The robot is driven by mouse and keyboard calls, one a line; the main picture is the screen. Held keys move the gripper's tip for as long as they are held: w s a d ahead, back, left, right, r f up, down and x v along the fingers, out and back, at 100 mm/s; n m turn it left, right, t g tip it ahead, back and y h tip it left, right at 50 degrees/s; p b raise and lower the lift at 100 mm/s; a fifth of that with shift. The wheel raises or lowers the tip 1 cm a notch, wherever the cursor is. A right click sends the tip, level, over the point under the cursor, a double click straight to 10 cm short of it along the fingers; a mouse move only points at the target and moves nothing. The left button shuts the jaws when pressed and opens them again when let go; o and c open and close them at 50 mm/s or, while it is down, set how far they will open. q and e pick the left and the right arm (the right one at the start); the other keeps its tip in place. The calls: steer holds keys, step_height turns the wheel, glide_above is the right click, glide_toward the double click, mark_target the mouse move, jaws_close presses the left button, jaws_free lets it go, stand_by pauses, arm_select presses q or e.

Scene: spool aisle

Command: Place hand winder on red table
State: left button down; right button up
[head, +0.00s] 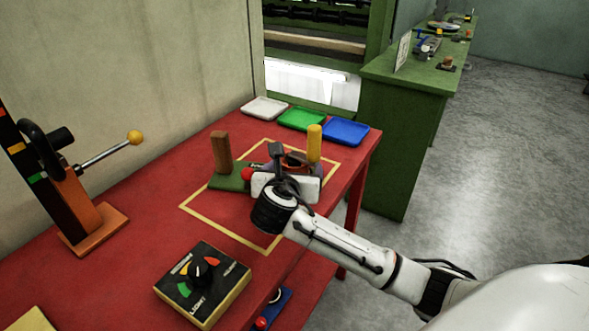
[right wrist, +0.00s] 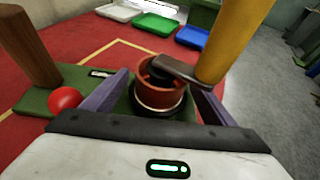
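The hand winder has a green base (head: 229,182), a brown wooden post, a red ball, a red-brown drum (right wrist: 158,98) with a dark crank arm, and a yellow handle (head: 314,143). It sits upright on the red table (head: 150,235), inside a yellow outlined square. My right gripper (head: 289,168) is at the drum end of the winder. In the right wrist view its two fingers (right wrist: 160,95) stand apart, one on each side of the drum, with narrow gaps seeming to show. The finger tips are partly hidden. My left gripper is not in view.
White (head: 264,108), green (head: 301,118) and blue (head: 345,131) trays line the far table edge. A control box with a knob (head: 203,281) is at the front. An orange-based lever stand (head: 85,215) is at left. A green bench (head: 400,130) stands beyond, with open floor at right.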

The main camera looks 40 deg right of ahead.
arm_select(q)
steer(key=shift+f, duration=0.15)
arm_select(e)
steer(key=shift+o, duration=0.5)
steer(key=shift+s+a+r, duration=0.15)
steer(key=p+v, duration=0.1)
steer(key=v, duration=0.9)
steer(key=shift+s+a+p, duration=0.2)
steer(key=shift+a+p, duration=0.05)
steer(key=shift+p, duration=0.1)
steer(key=shift+s+a+r, duration=0.2)
steer(key=shift+s+a, duration=0.1)
steer(key=shift+s, duration=0.05)
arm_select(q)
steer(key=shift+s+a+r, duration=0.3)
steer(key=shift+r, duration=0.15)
